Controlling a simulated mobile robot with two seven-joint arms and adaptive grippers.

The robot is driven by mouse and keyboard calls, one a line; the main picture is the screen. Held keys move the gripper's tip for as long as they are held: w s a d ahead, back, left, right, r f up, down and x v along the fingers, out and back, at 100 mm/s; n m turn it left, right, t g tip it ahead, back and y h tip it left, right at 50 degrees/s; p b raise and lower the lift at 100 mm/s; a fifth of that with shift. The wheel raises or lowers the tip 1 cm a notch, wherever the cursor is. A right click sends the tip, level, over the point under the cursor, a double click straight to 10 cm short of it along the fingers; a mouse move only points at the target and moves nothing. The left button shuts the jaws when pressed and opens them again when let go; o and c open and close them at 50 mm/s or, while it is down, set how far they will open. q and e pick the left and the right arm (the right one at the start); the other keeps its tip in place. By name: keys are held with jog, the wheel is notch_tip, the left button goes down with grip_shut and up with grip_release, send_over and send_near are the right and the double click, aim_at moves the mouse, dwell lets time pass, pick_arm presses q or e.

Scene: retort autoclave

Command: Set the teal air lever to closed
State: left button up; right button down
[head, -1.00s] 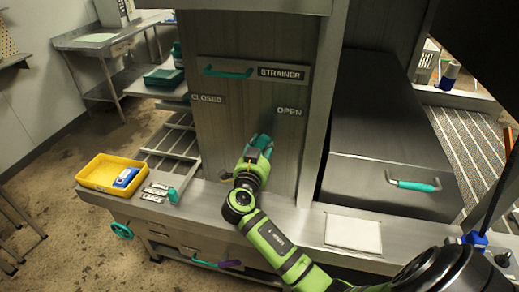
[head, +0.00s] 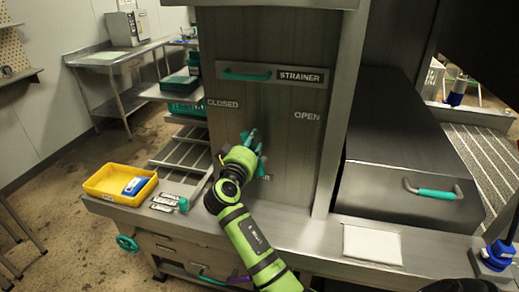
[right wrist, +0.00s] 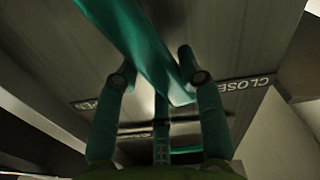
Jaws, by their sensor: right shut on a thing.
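The teal air lever (right wrist: 140,45) shows in the right wrist view as a broad teal bar, running from the top left down between the fingers. My right gripper (right wrist: 160,77) is shut on it. In the head view, my right gripper (head: 255,145) is at the grey panel (head: 285,100), between the CLOSED label (head: 222,103) and the OPEN label (head: 307,116), somewhat nearer to CLOSED and below both. There its teal fingers and the lever are hard to tell apart, and the gripper hides much of the lever. My left gripper is out of view.
A yellow tray (head: 103,184) with a blue-and-white item stands on the ledge at left. A white pad (head: 372,244) lies on the ledge at right, below a steel lid with a teal handle (head: 436,194).

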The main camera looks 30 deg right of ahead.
jog(key=shift+w+a+f+n+b, duration=0.3)
jog(key=shift+w+a+n+b, duration=0.15)
jog(key=shift+n, duration=0.4)
jog(key=shift+w+a+f+n+b, duration=0.3)
jog(key=shift+w+n, duration=0.2)
jog(key=shift+n, duration=0.35)
jog(key=c, duration=0.7)
grip_release()
jog(key=shift+a, duration=0.1)
jog(key=v, duration=0.7)
jog(key=shift+s+a, duration=0.15)
jog(key=shift+a, duration=0.05)
